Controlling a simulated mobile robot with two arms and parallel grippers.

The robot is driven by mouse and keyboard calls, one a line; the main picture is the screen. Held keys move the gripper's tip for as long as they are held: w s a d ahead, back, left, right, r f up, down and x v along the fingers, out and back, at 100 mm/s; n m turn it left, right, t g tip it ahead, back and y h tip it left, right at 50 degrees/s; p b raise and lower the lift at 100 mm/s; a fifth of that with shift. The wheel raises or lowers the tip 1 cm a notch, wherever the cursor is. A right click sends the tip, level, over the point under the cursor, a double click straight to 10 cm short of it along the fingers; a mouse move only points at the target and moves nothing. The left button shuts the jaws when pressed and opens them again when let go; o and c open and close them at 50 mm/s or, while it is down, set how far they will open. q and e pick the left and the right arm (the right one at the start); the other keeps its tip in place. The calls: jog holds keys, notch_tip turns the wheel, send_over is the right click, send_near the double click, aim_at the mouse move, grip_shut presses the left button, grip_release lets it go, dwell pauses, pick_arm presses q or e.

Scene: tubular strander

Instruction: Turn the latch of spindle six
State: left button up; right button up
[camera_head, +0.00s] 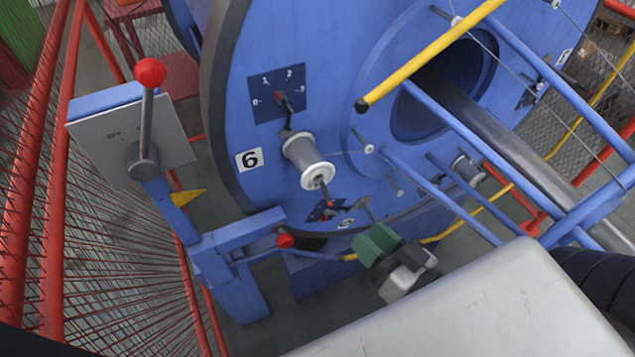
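The blue disc carries a label "6" (249,160). Beside the label, a grey bobbin (305,152) with a white front flange sits on its spindle. A short dark latch lever (325,190) with a red tip shows at the bobbin's front end, pointing down. Above the bobbin is a dark plate (265,105) marked 0 to 3, with a small lever. My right gripper (372,222), with a green, white and black body behind it, is below and right of the latch and apart from it. Its fingers are too unclear to tell their opening. My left gripper is out of view.
A control box (130,138) with a red-knobbed lever (149,75) stands at left on a blue post. A second red-knobbed lever (284,240) is lower down. Red-framed mesh (50,200) lines the left. A yellow bar (430,55) and blue rods (440,190) project from the disc.

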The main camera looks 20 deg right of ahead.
aim_at(330, 201)
jog(key=p+x, duration=0.2)
jog(key=x, duration=0.7)
jog(key=shift+a, duration=0.1)
jog(key=shift+w+a, duration=0.15)
jog(key=shift+w, duration=0.4)
jog(key=shift+c, duration=0.3)
